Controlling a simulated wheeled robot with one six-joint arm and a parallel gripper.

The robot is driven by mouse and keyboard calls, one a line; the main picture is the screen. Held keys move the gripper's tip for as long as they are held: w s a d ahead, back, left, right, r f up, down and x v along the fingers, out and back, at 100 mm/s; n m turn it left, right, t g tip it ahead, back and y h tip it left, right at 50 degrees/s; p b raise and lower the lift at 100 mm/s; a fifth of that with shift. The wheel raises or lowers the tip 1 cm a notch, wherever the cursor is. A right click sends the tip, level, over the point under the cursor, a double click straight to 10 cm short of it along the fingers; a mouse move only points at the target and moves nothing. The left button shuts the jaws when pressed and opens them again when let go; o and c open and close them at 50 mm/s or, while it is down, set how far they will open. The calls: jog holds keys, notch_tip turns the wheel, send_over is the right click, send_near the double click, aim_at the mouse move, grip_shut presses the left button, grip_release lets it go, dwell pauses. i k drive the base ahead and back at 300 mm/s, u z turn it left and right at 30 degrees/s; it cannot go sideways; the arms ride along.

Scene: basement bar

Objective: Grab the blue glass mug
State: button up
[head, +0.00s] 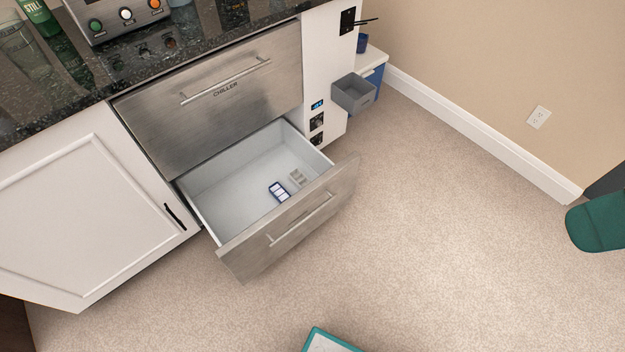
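A small dark blue, cup-like thing (361,43) stands at the top of the head view, just past the white end panel of the counter. It is on the white top of a low blue-sided unit (371,59), close to the beige wall. It may be the blue glass mug, but it is too small to make out a handle or whether it is glass. My gripper is not in view.
The lower chiller drawer (225,190) is pulled out over the floor, with a small blue-and-white item (279,191) inside. A grey open bin (353,94) sticks out beside the end panel. A green seat (598,222) is at far right. Carpet between is clear.

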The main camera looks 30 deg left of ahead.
aim_at(362, 38)
jog(key=u, duration=0.25)
jog(key=k, duration=0.7)
jog(key=z, duration=0.85)
jog(key=i, duration=2.95)
jog(key=u, duration=0.4)
jog(key=i, duration=1.1)
jog(key=u, duration=0.6)
